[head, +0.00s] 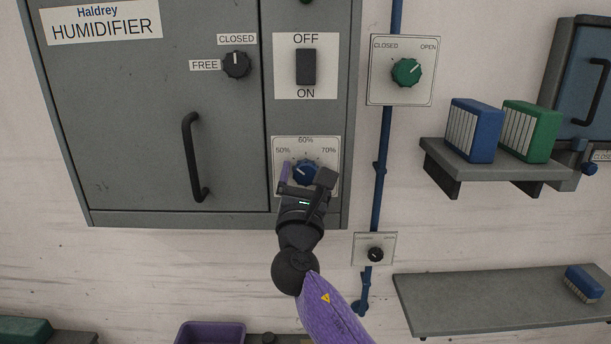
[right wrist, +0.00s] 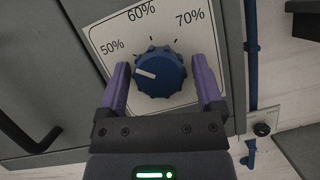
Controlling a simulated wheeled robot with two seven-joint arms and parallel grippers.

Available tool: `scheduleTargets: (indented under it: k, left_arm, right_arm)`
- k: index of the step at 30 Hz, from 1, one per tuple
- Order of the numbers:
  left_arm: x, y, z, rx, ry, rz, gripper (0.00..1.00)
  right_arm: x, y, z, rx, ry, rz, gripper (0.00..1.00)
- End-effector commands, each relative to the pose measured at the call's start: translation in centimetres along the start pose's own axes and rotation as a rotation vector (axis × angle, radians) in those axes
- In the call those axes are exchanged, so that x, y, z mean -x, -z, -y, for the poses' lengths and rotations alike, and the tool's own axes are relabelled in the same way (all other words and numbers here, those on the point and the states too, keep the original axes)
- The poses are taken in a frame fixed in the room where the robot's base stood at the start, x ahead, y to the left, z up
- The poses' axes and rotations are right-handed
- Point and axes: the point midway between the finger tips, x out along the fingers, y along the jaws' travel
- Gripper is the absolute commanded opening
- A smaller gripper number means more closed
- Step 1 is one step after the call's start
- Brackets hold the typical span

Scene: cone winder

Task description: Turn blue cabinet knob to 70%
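The blue knob (head: 306,172) sits on a white dial plate (head: 326,148) marked 50%, 60% and 70%, low on the right part of the grey humidifier cabinet (head: 130,120). In the right wrist view, the blue knob (right wrist: 162,74) has a white pointer mark aimed left, on the 50% side of the dial. My right gripper (head: 306,176) is at the dial from below. In the right wrist view, its purple fingers (right wrist: 161,80) stand open on either side of the knob, with small gaps visible. My left gripper is out of view.
Above the dial are an OFF/ON switch (head: 306,67) and a black CLOSED/FREE knob (head: 236,65). The cabinet door handle (head: 194,157) sticks out to the left. A blue pipe (head: 382,150) with a green knob (head: 407,72) and a small black knob (head: 376,254) runs to the right.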

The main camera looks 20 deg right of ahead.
Motion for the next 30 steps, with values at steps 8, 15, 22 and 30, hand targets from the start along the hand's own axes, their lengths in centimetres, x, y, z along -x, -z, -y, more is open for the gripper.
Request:
scheduleTargets:
  k: [8,15,22,30]
  left_arm:
    - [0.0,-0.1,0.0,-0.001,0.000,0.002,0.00]
    - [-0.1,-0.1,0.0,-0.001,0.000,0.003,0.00]
    - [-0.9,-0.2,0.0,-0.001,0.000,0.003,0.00]
    - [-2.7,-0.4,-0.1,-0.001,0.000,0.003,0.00]
  right_arm:
    - [0.0,0.0,0.0,0.000,0.000,0.000,0.24]
    - [0.0,0.0,0.0,-0.006,0.002,-0.001,0.04]
    - [0.1,0.1,0.0,-0.077,0.032,0.000,0.04]
    - [0.1,0.3,-0.1,-0.275,0.114,0.000,0.04]
